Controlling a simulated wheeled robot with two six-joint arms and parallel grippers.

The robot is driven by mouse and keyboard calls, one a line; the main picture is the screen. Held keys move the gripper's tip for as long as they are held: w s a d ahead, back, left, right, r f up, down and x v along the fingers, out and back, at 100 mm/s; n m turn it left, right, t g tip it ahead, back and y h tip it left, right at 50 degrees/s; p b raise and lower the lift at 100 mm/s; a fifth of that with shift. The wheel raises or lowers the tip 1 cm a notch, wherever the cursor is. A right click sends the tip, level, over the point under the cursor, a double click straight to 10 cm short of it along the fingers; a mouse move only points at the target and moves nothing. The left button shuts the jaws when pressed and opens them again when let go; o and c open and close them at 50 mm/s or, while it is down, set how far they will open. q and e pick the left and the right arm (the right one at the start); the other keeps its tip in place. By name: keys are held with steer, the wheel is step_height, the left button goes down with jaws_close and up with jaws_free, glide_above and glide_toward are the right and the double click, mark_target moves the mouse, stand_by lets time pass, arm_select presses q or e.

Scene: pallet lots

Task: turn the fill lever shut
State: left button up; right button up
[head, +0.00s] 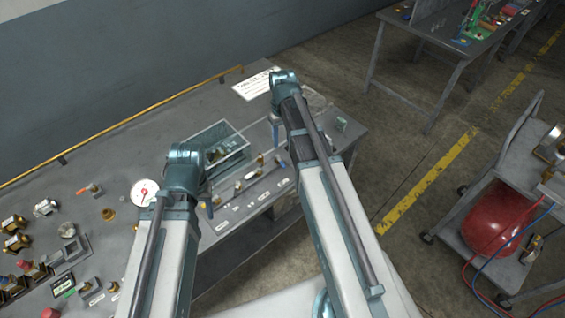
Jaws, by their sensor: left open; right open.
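A row of small brass and metal fittings (261,160) with white labels runs along the bench's front, beside a clear-walled box (226,140). I cannot tell which part, if any, is the fill lever; the parts are too small. A round white gauge with a red mark (144,191) stands left of my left arm. My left arm (185,168) covers the bench just left of the clear box. My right arm (285,82) reaches over the bench's right end.
The grey bench (110,152) holds several brass fittings at left. A yellow rail (130,120) runs along its back. A trolley with a red tank (497,222) stands right. Another table (440,45) is at the upper right. Open floor lies between.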

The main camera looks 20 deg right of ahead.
mark_target(282, 164)
arm_select(q)
step_height(282, 164, down, 12)
steer(key=b, duration=1.1)
steer(key=shift+r, duration=0.1)
arm_select(e)
step_height(282, 164, down, 12)
steer(key=shift+r, duration=0.1)
jaws_close()
